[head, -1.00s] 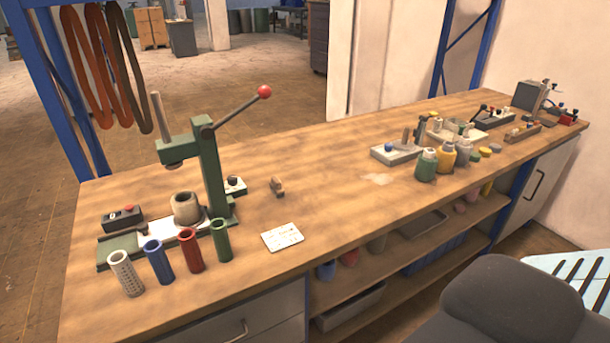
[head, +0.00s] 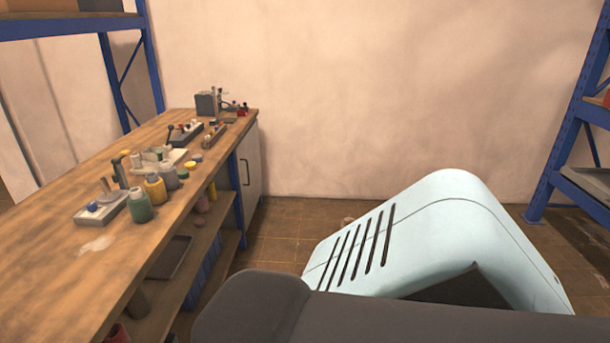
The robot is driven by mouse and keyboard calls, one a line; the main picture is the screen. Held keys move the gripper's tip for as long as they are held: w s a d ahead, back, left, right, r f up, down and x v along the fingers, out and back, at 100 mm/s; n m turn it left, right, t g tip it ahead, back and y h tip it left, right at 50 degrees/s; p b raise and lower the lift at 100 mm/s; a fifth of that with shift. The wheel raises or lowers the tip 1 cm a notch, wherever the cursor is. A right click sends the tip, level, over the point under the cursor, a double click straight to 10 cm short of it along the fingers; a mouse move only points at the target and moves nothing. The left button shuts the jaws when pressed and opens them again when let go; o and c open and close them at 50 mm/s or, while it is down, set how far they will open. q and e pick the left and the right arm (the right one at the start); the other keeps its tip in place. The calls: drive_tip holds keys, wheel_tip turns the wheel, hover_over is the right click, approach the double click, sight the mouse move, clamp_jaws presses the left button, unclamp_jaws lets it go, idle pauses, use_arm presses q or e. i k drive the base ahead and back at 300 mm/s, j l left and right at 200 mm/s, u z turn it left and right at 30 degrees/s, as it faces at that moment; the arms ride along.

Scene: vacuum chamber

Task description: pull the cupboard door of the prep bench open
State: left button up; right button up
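The prep bench (head: 75,225) has a long wooden top and runs along the left of the head view. Its white cupboard door (head: 254,185) is at the far end, under the top, seen at a steep angle. A dark upright bar handle (head: 247,170) is on the door. The door looks closed and flush with the bench front. Neither of my grippers shows in this view, so nothing is seen touching the handle.
Bottles (head: 154,188), small fixtures and a grey block device (head: 207,103) stand on the bench top. Open shelves (head: 205,235) lie below it, nearer than the door. A blue rack (head: 570,130) stands at the right. Bare tiled floor (head: 285,225) shows beside the door.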

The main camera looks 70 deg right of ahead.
sight(247, 155)
drive_tip(key=z, duration=1.9)
drive_tip(key=i+l+z, duration=0.2)
drive_tip(key=i+l, duration=0.15)
drive_tip(key=i, duration=1.4)
drive_tip(key=i+l+z, duration=0.2)
drive_tip(key=i, duration=1.55)
drive_tip(key=j, duration=0.1)
